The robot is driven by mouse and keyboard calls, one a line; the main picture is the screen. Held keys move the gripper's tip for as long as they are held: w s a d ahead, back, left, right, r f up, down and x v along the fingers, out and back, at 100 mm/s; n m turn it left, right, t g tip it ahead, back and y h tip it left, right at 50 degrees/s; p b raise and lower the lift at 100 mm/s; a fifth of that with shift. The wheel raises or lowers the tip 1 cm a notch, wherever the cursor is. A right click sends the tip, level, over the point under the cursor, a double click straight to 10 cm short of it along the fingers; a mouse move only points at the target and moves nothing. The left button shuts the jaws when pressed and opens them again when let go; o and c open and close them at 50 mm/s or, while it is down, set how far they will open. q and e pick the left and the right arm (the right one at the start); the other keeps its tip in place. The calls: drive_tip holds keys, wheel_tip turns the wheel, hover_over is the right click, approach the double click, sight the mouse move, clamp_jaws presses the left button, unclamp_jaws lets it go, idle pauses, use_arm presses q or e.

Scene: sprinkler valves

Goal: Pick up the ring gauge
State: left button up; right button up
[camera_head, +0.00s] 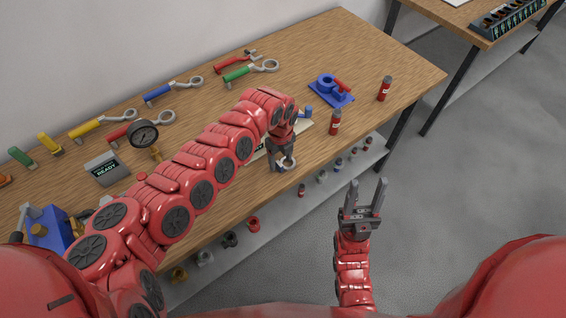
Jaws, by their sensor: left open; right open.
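A small pale metal ring (290,167), which looks like the ring gauge, lies near the front edge of the wooden workbench (330,45). My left gripper (283,162) points down right over the ring, with its fingers close to it. The fingers are open. Whether they touch the ring cannot be told, and they partly hide it. My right gripper (368,188) is open and empty, in front of the bench over the floor.
A blue fixture (322,93) with a red handle and red bottles (384,89) (335,123) stand to the right. Colored-handled wrenches (158,93), a round pressure gauge (144,133) and a grey box (104,169) lie left and behind. A lower shelf (275,222) holds small parts.

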use_arm(q)
drive_tip(key=shift+f, duration=1.2)
clamp_jaws()
